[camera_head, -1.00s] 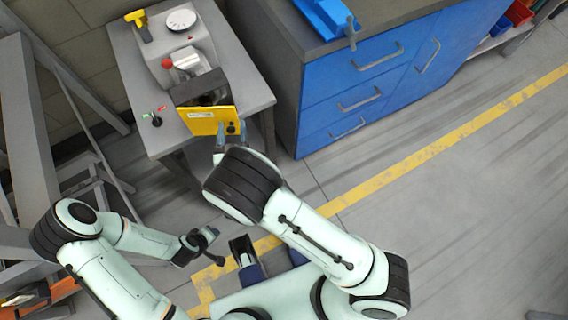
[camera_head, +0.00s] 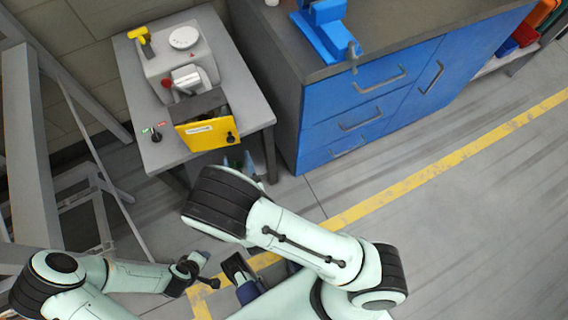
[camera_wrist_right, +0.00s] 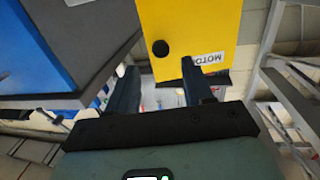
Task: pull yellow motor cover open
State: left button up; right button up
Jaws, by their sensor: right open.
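The yellow motor cover (camera_head: 206,132) stands on the front of the grey machine (camera_head: 176,65), with a dark gap behind it. Its black knob (camera_head: 231,138) is near the right end. In the right wrist view the cover (camera_wrist_right: 190,22) fills the upper middle, with its knob (camera_wrist_right: 160,48) and a printed label. My right gripper (camera_head: 237,162) is open and empty, just in front of and below the knob. In the wrist view its fingertips (camera_wrist_right: 159,66) lie on either side below the knob, apart from it. My left gripper (camera_head: 202,272) is low at the left, far from the cover.
The machine stands on a grey table (camera_head: 250,108), with a yellow-handled part (camera_head: 141,36) and small red and green controls (camera_head: 153,131) nearby. A blue drawer cabinet (camera_head: 350,105) stands close on the right. A grey frame (camera_head: 35,150) is at the left. The right floor is clear.

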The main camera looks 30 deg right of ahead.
jog(key=v, duration=0.6)
jog(key=s+d+f+g+y+p, duration=0.2)
jog(key=d+f+g+p, duration=0.2)
jog(key=d+f+g, duration=0.1)
jog(key=s+d+f+g+y+p, duration=0.2)
jog(key=d+f+g+p, duration=0.2)
jog(key=f, duration=0.6)
jog(key=shift+d+f+g, duration=0.3)
jog(key=shift+d+g, duration=0.35)
jog(key=shift+g, duration=0.75)
